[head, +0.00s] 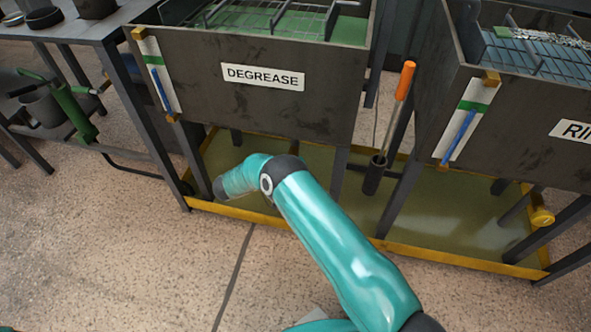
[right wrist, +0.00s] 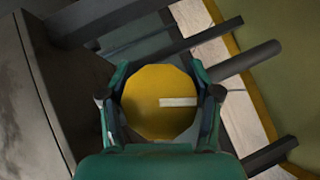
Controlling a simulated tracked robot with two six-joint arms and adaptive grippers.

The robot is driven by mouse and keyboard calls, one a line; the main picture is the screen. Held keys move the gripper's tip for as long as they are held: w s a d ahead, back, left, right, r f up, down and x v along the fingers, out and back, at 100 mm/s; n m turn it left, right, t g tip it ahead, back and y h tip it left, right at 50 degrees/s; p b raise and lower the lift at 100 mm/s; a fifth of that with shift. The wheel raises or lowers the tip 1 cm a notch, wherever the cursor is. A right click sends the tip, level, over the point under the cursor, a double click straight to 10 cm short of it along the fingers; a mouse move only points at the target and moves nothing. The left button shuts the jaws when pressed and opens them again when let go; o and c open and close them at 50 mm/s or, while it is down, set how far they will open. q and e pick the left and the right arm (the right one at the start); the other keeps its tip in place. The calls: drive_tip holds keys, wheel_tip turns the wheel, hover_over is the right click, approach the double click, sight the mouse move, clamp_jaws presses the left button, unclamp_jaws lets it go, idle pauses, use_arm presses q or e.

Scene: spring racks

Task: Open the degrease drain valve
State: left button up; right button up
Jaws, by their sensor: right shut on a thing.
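The degrease tank (head: 262,95) is a dark box with a white DEGREASE label on its front. Its round yellow drain valve knob (right wrist: 150,112) fills the middle of the right wrist view. A white line on the knob runs from near its centre to the right in that view. My right gripper (right wrist: 161,88) is shut on the knob, one finger on each side. In the head view my teal right arm reaches under the tank's left side, and the wrist hides the knob and fingers. My left gripper is not in view.
A yellow-rimmed drip tray (head: 400,249) lies under the tanks, among the table legs. An orange-handled tool (head: 405,82) stands upright in a dark holder (head: 375,174) between the tanks.

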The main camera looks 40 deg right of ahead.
drive_tip(key=shift+a+f, duration=0.15)
drive_tip(key=shift+f, duration=0.1)
drive_tip(key=o, duration=0.9)
drive_tip(key=shift+r, duration=0.1)
drive_tip(key=v, duration=1.2)
